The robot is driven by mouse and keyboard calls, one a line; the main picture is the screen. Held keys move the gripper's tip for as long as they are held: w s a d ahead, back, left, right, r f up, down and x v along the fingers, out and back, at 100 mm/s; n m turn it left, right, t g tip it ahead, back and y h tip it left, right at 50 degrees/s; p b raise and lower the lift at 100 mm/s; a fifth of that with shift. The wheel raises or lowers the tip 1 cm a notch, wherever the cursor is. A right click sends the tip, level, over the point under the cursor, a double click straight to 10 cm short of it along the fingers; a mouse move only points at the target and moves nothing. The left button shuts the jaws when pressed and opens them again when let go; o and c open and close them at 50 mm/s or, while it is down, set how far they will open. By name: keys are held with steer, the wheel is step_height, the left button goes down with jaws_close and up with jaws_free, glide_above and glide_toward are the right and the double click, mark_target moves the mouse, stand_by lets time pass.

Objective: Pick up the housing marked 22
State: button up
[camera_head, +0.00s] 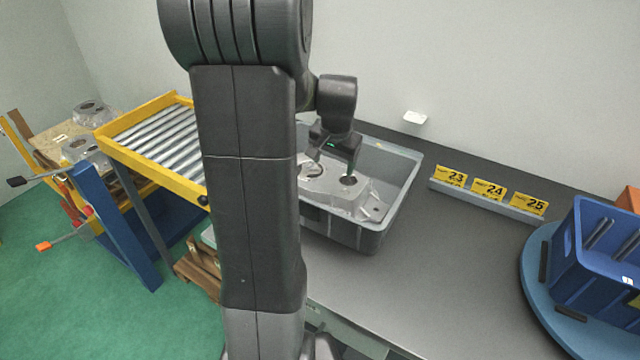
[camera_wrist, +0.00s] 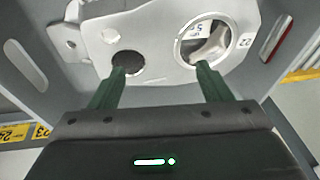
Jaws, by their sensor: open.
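A silver cast housing (camera_head: 338,194) lies in a grey bin (camera_head: 390,215) on the dark bench. In the wrist view the housing (camera_wrist: 158,36) fills the upper middle, with a small dark hole at left and a large ringed bore at right. My gripper (camera_head: 335,166) is open and empty, pointing down over the housing. In the wrist view the left fingertip of my gripper (camera_wrist: 161,71) overlaps the small hole and the right one the bore's lower rim. I cannot tell whether they touch.
The walls of the grey bin surround the housing closely. Yellow signs 23, 24 and 25 (camera_head: 489,190) stand to the right. A blue crate (camera_head: 590,265) sits on a round blue turntable (camera_head: 535,265). A roller conveyor (camera_head: 160,142) is at left. The bench between bin and turntable is clear.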

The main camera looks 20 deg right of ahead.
mark_target(331, 177)
steer(key=shift+p+x, duration=0.35)
steer(key=shift+x, duration=2.6)
steer(key=shift+a, duration=0.15)
jaws_close()
steer(key=shift+r, duration=0.15)
